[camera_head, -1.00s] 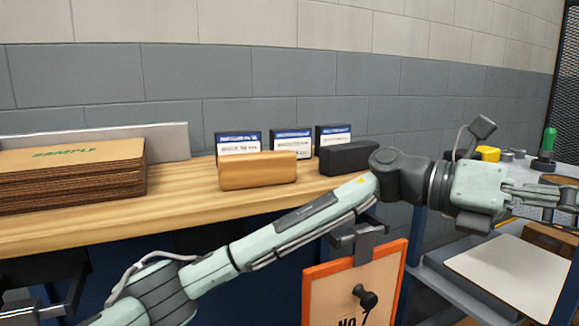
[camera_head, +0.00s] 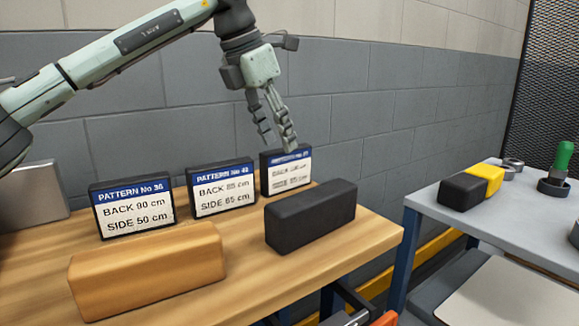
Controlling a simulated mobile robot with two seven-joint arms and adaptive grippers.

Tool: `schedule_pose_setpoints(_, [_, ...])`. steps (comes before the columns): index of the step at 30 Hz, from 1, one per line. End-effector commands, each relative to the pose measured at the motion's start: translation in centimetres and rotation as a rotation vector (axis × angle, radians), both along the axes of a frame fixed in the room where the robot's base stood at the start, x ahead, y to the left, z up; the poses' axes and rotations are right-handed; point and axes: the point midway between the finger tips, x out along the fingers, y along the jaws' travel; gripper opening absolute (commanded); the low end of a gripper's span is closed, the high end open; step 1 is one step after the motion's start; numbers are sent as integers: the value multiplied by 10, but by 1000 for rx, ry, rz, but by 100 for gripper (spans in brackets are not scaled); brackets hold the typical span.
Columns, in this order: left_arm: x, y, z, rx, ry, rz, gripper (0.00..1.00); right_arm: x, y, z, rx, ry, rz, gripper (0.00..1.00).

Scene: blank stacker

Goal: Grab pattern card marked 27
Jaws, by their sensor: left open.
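Three pattern cards stand upright in a row on the wooden bench. The left card (camera_head: 132,208) reads "Pattern No 36", and the middle card (camera_head: 221,188) reads "Pattern No 42" or similar. The right card (camera_head: 286,172) has a blue header whose number is small and blurred, possibly 27. My left gripper (camera_head: 278,143) points down at the right card's top edge, its fingers apart. One finger overlaps the card's top in the picture; I cannot tell whether it touches. My right gripper is not in view.
A tan block (camera_head: 148,270) and a black block (camera_head: 311,215) lie in front of the cards on the wooden bench (camera_head: 250,285). A grey wall is close behind. A grey side table (camera_head: 500,215) at right holds a black and yellow block and a green-handled tool.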

Motion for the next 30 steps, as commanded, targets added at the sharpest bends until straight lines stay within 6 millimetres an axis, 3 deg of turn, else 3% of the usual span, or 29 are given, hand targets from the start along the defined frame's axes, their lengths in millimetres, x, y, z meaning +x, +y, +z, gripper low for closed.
schedule_pose_setpoints(13, [7, -15, -52, -3, 2, -4, 45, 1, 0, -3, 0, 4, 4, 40])
schedule_pose_setpoints(21, [8, -17, -57, -3, 1, -3, 45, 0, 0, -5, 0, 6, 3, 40])
schedule_pose_setpoints(30, [8, -17, -56, -3, 1, -3, 8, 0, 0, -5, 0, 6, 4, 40])
